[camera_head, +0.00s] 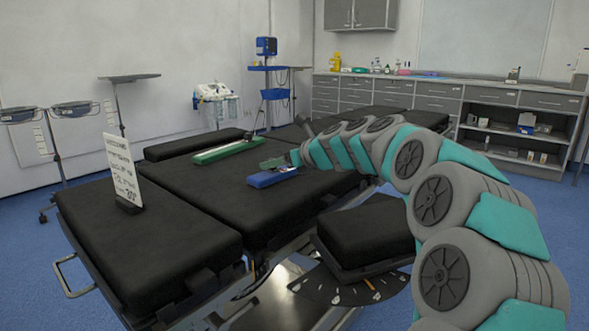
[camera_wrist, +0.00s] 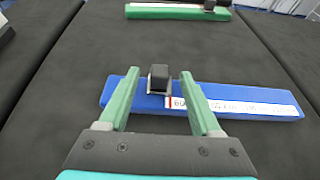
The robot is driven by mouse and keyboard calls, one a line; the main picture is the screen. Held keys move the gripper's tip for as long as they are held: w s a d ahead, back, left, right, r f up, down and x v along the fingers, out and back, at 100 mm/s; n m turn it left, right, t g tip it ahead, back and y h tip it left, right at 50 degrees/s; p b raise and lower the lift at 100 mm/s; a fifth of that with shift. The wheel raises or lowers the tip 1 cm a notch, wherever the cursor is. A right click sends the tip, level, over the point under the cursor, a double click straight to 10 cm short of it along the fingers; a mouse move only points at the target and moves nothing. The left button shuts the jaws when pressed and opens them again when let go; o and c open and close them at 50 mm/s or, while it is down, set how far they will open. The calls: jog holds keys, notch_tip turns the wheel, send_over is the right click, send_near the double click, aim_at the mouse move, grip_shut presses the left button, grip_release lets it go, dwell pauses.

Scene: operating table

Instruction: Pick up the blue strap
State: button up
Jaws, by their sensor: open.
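The blue strap (camera_wrist: 235,98) lies flat on the black operating table, with a white label and a black clip (camera_wrist: 158,78) on it. In the head view the blue strap (camera_head: 268,178) lies near the middle of the table, partly hidden by my gripper. My gripper (camera_wrist: 159,80) is open, its two green fingers reaching over the strap with the black clip between them. Nothing is held. I cannot tell whether the fingers touch the strap. In the head view my gripper (camera_head: 274,163) is just at the strap.
A green strap (camera_wrist: 178,12) lies farther off on the table; it also shows in the head view (camera_head: 224,151). A white sign (camera_head: 122,170) stands on the table's near left part. The black table top (camera_head: 190,190) is otherwise clear around the strap.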

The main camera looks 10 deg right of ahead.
jog(key=x, duration=0.4)
jog(key=shift+w+a+r, duration=0.1)
jog(key=shift+w+r, duration=0.05)
jog(key=shift+r, duration=0.05)
grip_shut()
dwell(0.5)
